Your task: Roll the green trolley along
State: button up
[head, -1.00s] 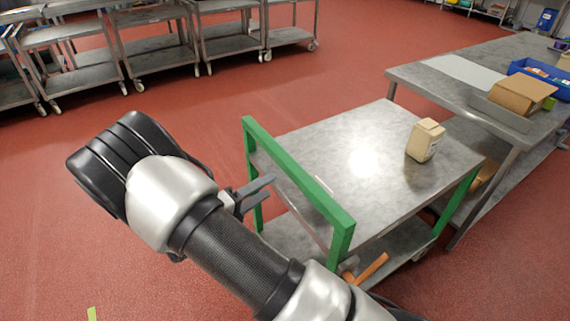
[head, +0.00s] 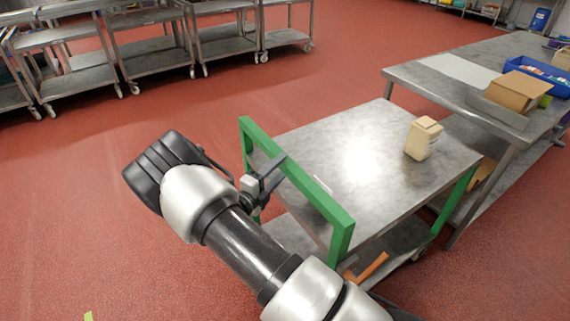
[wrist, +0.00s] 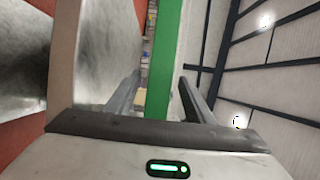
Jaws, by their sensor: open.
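The green trolley has a steel top (head: 335,150) and a green push handle (head: 290,180) along its left end. My gripper (head: 270,172) is at the handle's top bar, near the middle of its length. In the wrist view the green bar (wrist: 164,65) runs between the two open fingers (wrist: 155,98), with gaps showing on both sides. The fingers are not closed on it. A cream jug (head: 423,138) stands upright on the trolley top, towards its right end. An orange object (head: 372,266) lies on the lower shelf.
A steel table (head: 450,85) stands close beside the trolley on the right, with a cardboard box (head: 518,92) and a blue bin (head: 540,72) on it. Several steel carts (head: 150,55) line the back left. Red floor (head: 60,200) is clear to the left.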

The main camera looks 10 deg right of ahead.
jog(key=shift+x, duration=1.85)
grip_shut()
